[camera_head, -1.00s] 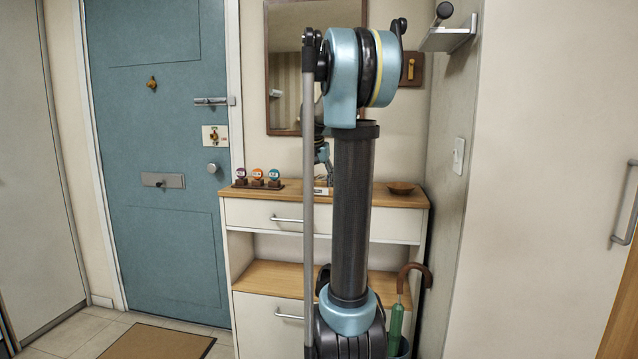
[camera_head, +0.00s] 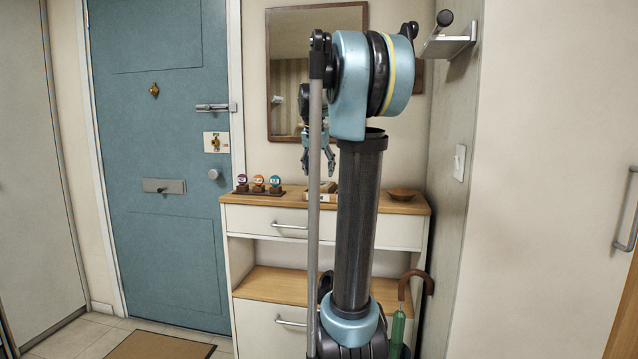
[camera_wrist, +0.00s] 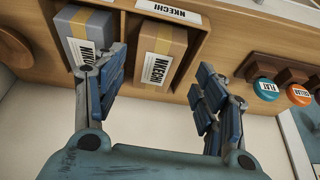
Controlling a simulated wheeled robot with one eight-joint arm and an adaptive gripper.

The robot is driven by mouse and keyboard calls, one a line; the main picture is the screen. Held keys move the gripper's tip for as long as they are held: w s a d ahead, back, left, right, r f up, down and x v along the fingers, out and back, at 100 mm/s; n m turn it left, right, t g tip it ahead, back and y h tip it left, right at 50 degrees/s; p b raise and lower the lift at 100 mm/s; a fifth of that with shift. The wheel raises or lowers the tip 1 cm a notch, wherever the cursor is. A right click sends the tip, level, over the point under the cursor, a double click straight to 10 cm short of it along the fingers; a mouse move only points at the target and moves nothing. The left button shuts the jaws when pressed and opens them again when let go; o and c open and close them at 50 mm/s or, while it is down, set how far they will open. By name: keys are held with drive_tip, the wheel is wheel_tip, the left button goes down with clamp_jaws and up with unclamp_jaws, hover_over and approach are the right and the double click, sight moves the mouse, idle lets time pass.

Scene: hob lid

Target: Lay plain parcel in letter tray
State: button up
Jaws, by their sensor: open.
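My gripper (camera_wrist: 160,72) is open, with its blue-padded fingers spread and nothing between them. In the wrist view, the wooden letter tray (camera_wrist: 195,65) has two compartments in view. A brown parcel (camera_wrist: 157,58) with a tan band and an NKECHI label is in one, beyond the fingertips. A grey parcel (camera_wrist: 86,30) with a tan band is in the other, partly behind the left finger. Both parcels bear printing, so I cannot tell which is the plain one. In the head view, my gripper (camera_head: 319,160) hangs above the small tray (camera_head: 326,191), partly behind my arm.
Round badges on wooden stands (camera_head: 258,185) are left of the tray on the sideboard (camera_head: 272,216); they show right in the wrist view (camera_wrist: 266,88). A wooden bowl (camera_head: 401,194) stands right. A mirror (camera_head: 290,80) hangs behind. An umbrella (camera_head: 398,325) leans at the right.

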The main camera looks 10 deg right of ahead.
drive_tip(key=shift+v, duration=2)
drive_tip(key=s+a+f+n+y, duration=0.1)
drive_tip(key=s+a+f+n, duration=0.2)
drive_tip(key=s+f, duration=1.4)
drive_tip(key=s+a+f+n+g+y, duration=0.1)
drive_tip(key=s+a+f+n, duration=0.2)
drive_tip(key=s+f, duration=1.5)
drive_tip(key=shift+s+a+g, duration=0.3)
drive_tip(key=shift+s+a, duration=0.25)
drive_tip(key=shift+s, duration=0.65)
drive_tip(key=shift+f, duration=0.1)
